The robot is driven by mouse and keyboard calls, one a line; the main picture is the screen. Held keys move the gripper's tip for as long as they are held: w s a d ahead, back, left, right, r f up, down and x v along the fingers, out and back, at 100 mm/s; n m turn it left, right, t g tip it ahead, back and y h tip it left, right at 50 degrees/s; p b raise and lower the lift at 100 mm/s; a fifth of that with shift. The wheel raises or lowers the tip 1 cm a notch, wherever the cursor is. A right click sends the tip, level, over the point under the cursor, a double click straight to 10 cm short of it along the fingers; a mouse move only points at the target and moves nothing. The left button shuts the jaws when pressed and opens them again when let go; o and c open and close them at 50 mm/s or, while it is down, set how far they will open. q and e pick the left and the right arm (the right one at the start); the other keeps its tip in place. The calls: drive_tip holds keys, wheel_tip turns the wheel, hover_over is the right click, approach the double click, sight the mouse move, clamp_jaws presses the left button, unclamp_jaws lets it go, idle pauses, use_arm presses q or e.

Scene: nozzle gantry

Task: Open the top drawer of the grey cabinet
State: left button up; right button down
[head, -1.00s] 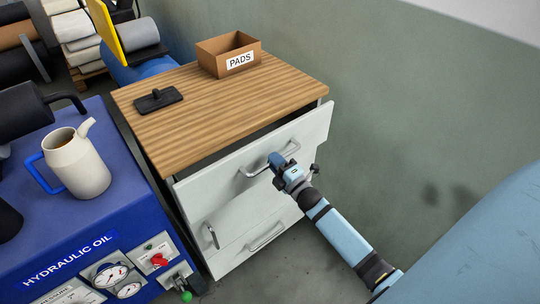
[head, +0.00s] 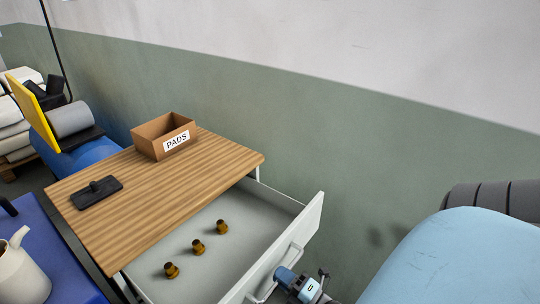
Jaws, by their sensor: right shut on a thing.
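The grey cabinet (head: 130,290) has a wooden top (head: 165,190). Its top drawer (head: 235,235) is pulled well out, and its inside shows. Several small brass nozzles (head: 197,247) stand in a row on the drawer floor. The drawer front (head: 308,225) carries a bar handle (head: 290,262). My right gripper (head: 284,278) is at the bottom of the picture, shut on this handle. The lower part of the cabinet is out of the picture. My left gripper is not in view.
A cardboard box marked PADS (head: 165,137) and a black flat tool (head: 97,193) lie on the cabinet top. A blue unit with a cream jug (head: 20,270) stands at the left. A green and white wall (head: 330,130) runs behind.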

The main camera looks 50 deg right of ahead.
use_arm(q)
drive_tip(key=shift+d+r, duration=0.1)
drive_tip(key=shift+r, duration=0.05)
use_arm(e)
drive_tip(key=shift+s, duration=0.5)
drive_tip(key=c, duration=1.1)
unclamp_jaws()
drive_tip(key=shift+c, duration=0.2)
use_arm(q)
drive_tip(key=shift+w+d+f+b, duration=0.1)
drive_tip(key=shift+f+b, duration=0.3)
drive_tip(key=shift+b, duration=0.3)
use_arm(e)
drive_tip(key=v, duration=1.3)
drive_tip(key=shift+s+d, duration=0.15)
drive_tip(key=shift+s, duration=0.25)
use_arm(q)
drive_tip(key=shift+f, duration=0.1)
use_arm(e)
drive_tip(key=shift+f, duration=0.1)
